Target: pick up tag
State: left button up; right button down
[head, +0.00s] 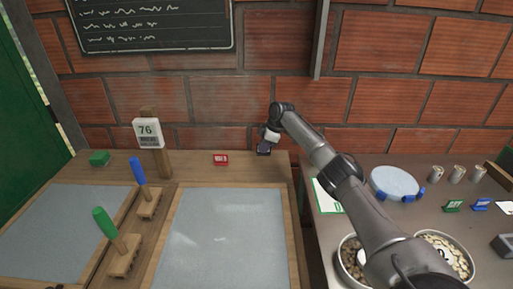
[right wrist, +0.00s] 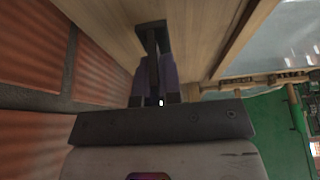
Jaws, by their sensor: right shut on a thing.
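My right gripper (head: 263,149) reaches down to the back right corner of the wooden bench. It is shut on a small dark tag (right wrist: 152,60), which shows between its purplish fingers in the right wrist view. The fingers hide much of the tag, and I cannot tell whether it touches the wood. A red tag (head: 220,159) stands on the bench's back ledge to the left of the gripper. A green tag (head: 453,206) and a blue tag (head: 481,204) stand on the right table. My left gripper is not in view.
A brick wall (head: 210,95) rises close behind the gripper. A green block (head: 99,158) lies at the far left. Bowls (head: 442,256) and a round blue-rimmed dish (head: 394,182) are at right.

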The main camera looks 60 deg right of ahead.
jog(key=s+r, duration=0.4)
jog(key=s, duration=0.3)
jog(key=shift+s+d+r, duration=0.35)
